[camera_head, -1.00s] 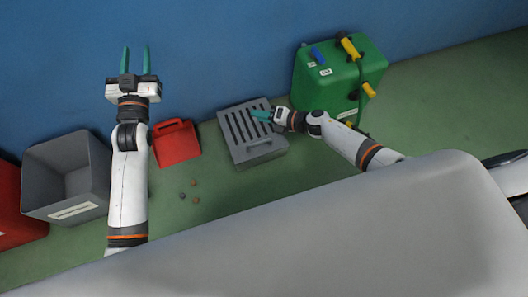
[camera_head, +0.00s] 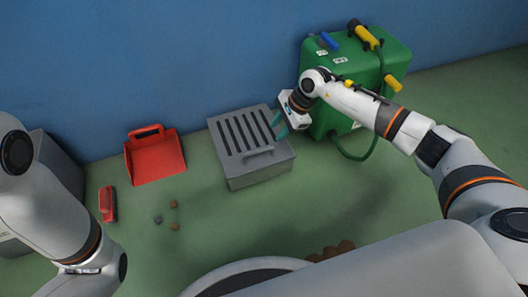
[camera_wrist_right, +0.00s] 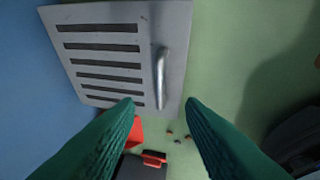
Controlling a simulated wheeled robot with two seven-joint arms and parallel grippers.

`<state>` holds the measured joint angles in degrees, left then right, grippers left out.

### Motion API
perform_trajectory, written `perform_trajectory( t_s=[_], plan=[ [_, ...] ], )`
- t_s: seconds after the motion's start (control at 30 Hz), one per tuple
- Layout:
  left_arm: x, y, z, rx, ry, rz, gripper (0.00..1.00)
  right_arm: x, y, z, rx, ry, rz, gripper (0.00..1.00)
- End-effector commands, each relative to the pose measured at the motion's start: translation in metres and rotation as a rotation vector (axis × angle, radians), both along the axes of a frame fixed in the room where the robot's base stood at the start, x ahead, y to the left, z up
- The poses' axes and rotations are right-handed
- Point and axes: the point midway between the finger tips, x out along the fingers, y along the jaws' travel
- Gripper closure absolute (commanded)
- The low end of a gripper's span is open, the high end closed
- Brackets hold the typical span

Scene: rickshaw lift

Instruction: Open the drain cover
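The grey slotted drain cover (camera_head: 246,137) lies flat on top of a low grey box on the green floor, with a bar handle (camera_head: 258,153) along its near edge. The wrist view shows the slotted cover (camera_wrist_right: 105,66) and its handle (camera_wrist_right: 161,75) just beyond the fingertips. My right gripper (camera_head: 279,125) is at the cover's right edge. Its two green fingers are apart with nothing between them in the wrist view (camera_wrist_right: 161,106), and no contact with the handle shows. My left arm is at the lower left; its gripper is out of view.
A green tank (camera_head: 350,85) with a hose and yellow grips stands right of the cover. A red dustpan (camera_head: 156,160), a red brush (camera_head: 107,205) and small debris (camera_head: 174,205) lie to the left. A blue wall is behind. The floor right of the cover's front is clear.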

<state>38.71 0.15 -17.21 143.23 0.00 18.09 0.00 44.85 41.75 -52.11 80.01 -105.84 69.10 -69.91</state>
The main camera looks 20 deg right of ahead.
Motion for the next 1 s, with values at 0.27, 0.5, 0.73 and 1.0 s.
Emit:
perform_trajectory(
  t_s=[0.27, 0.5, 0.73, 1.0],
  plan=[
    [-0.004, 0.0, -0.041, 0.001, -0.012, 0.001, 0.64, 0.009, 0.023, -0.059, 0.004, 0.002, -0.002, 0.64],
    [-0.004, -0.001, -0.065, 0.002, -0.011, 0.002, 0.64, 0.016, 0.037, -0.089, 0.005, 0.002, -0.003, 0.64],
    [-0.004, -0.001, -0.07, 0.001, -0.012, 0.001, 0.64, 0.018, 0.041, -0.095, 0.005, 0.002, -0.005, 0.64],
    [-0.004, -0.001, -0.069, 0.001, -0.012, 0.001, 0.64, 0.017, 0.041, -0.095, 0.005, 0.002, -0.005, 0.72]
  ],
)
